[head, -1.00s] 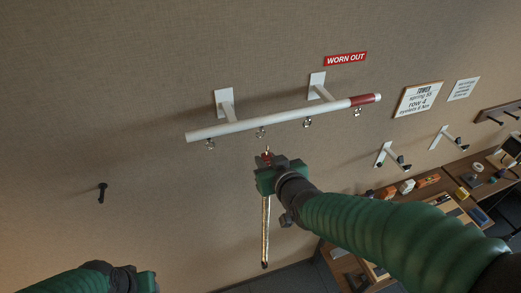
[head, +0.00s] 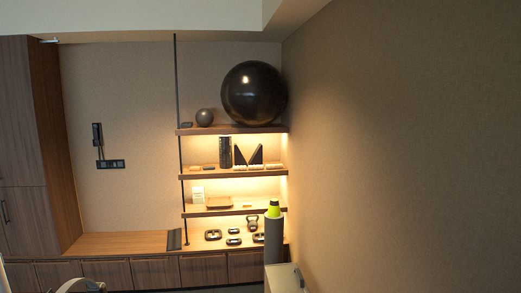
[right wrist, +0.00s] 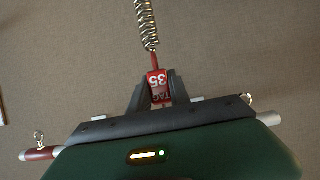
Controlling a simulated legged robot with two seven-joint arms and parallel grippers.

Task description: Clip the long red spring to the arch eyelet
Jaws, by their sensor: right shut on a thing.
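A silver coil spring (right wrist: 146,24) runs from the tag's red stem up out of the picture. Behind the gripper lies a rail with a red end (right wrist: 40,153) at the left and a white end (right wrist: 270,118) at the right. One small metal eyelet (right wrist: 38,137) shows by the red end and another eyelet (right wrist: 246,99) by the white end. The gripper body hides the rail's middle. My left gripper is out of view.
The head view shows another part of the room. Wall shelves (head: 232,171) carry a large black ball (head: 254,93) and small weights. A wooden cabinet (head: 25,140) stands left, and a grey roll (head: 273,240) stands by the bare right wall (head: 410,140).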

